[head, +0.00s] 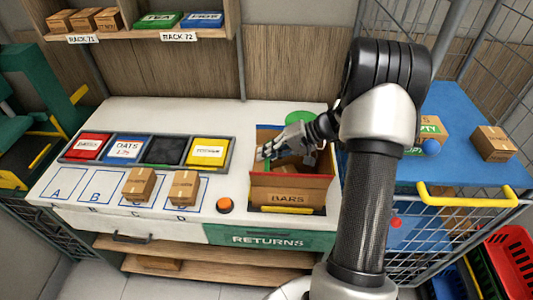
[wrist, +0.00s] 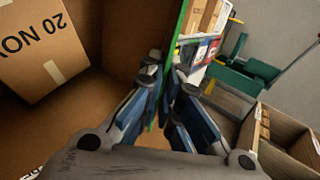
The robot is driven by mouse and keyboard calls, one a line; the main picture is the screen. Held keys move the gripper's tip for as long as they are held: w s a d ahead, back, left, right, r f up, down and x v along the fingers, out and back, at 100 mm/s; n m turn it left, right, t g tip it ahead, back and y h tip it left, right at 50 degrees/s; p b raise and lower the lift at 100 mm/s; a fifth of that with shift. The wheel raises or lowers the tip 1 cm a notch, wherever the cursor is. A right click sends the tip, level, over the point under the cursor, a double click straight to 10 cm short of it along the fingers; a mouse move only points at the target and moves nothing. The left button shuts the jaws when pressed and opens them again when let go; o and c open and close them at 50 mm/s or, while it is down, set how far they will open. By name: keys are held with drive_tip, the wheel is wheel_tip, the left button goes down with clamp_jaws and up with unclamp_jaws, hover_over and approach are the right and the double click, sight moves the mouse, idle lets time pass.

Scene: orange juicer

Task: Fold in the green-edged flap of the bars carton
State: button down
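The open bars carton (head: 287,197) stands on the right part of the white counter, with a yellow strip along its front. My gripper (head: 266,154) is at the carton's left side. In the wrist view a thin upright panel with a green edge (wrist: 178,40), the green-edged flap, runs between the two fingers of my gripper (wrist: 167,78). The fingers are close together, one on each side, and appear to pinch it. A brown box printed "20 NOV" (wrist: 35,50) lies inside the carton. In the head view my gripper hides most of the flap.
A tray of coloured packs (head: 148,150) and two small boxes (head: 139,184) are left of the carton. An orange button (head: 225,205) is near its front left. A green round thing (head: 300,118) is behind it. A blue-topped cart (head: 455,110) stands at right.

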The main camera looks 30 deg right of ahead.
idle(0.4)
drive_tip(key=f+y+b, duration=0.1)
drive_tip(key=b, duration=0.1)
drive_tip(key=shift+d+t+b, duration=0.15)
drive_tip(key=shift+t+b, duration=0.2)
drive_tip(key=shift+t, duration=0.05)
drive_tip(key=shift+s+r, duration=0.1)
drive_tip(key=shift+r, duration=0.1)
drive_tip(key=c, duration=2.3)
unclamp_jaws()
drive_tip(key=o, duration=0.4)
drive_tip(key=shift+r, duration=0.1)
wheel_tip(320, 180, up, 10)
